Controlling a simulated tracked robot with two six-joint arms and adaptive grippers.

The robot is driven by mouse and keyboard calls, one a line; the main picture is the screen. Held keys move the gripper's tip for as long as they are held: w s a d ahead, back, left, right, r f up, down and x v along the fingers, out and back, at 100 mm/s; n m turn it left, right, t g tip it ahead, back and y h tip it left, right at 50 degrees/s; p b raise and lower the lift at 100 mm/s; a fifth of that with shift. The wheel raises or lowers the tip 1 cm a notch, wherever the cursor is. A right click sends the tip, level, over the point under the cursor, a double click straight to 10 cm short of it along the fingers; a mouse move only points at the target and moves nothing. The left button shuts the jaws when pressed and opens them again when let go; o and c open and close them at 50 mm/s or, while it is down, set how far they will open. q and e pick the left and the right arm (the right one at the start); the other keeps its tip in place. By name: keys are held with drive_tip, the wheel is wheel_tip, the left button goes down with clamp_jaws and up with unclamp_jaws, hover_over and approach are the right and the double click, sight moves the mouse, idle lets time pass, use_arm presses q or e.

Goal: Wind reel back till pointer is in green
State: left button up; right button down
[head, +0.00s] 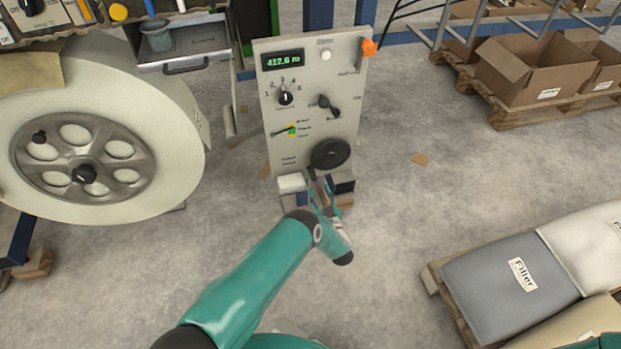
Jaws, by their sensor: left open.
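The large cream tape reel (178,125) stands at the left, with a grey spoked hub. The hub has a dark crank knob (39,137) at its upper left and a black centre knob (84,174). On the grey control panel (265,100), a dark pointer (281,132) lies by a small green and yellow scale (292,130). Its tip is too small to place exactly against the colours. My left gripper (318,180) is open, just below the panel's round black handwheel (330,153); I cannot tell whether they touch. My right gripper is out of view.
A display (283,60) reads about 412.6 m. The panel also has a selector dial (286,98), a black switch (329,105) and an orange part (369,47). Filler bags (500,290) on a pallet are at lower right, cardboard boxes (530,75) at upper right. Open floor lies between.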

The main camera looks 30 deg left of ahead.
sight(315, 180)
use_arm(q)
drive_tip(key=b+x, duration=0.2)
drive_tip(key=x, duration=0.4)
drive_tip(key=shift+w+a+f, duration=0.1)
drive_tip(key=shift+w+a, duration=0.45)
drive_tip(key=shift+a, duration=0.05)
drive_tip(key=shift+c, duration=0.4)
clamp_jaws()
drive_tip(key=shift+a, duration=0.35)
drive_tip(key=shift+d+b, duration=0.3)
drive_tip(key=shift+d, duration=0.05)
